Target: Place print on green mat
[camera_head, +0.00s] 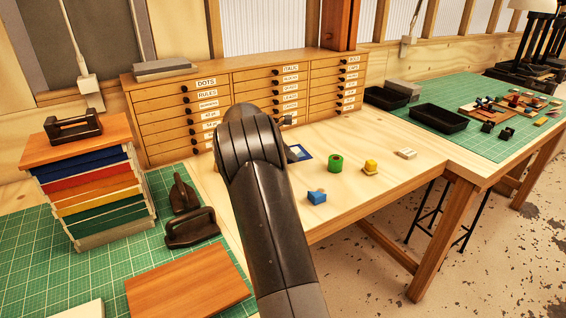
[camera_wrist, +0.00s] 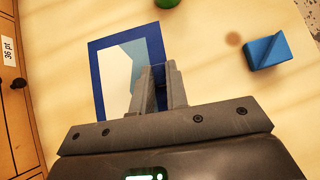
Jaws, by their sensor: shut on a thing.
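The print (camera_wrist: 118,70), a white and light-blue sheet with a dark blue border, is at the wooden bench top in front of the drawers. It shows partly in the head view (camera_head: 302,153), behind my arm. My gripper (camera_wrist: 162,78) is shut on the print's blue border at its right side in the wrist view. I cannot tell whether the print touches the bench. In the head view my arm hides most of the gripper. One green gridded mat (camera_head: 85,278) is at the left; another (camera_head: 465,88) covers the right bench's far part.
A blue block (camera_head: 316,197), a green roll (camera_head: 335,163), a yellow piece (camera_head: 370,166) and a pale block (camera_head: 406,153) stand right of the print. Labelled drawers (camera_head: 250,95) stand behind. Black trays (camera_head: 438,119) and small items occupy the right mat; a wooden board (camera_head: 188,285) occupies the left.

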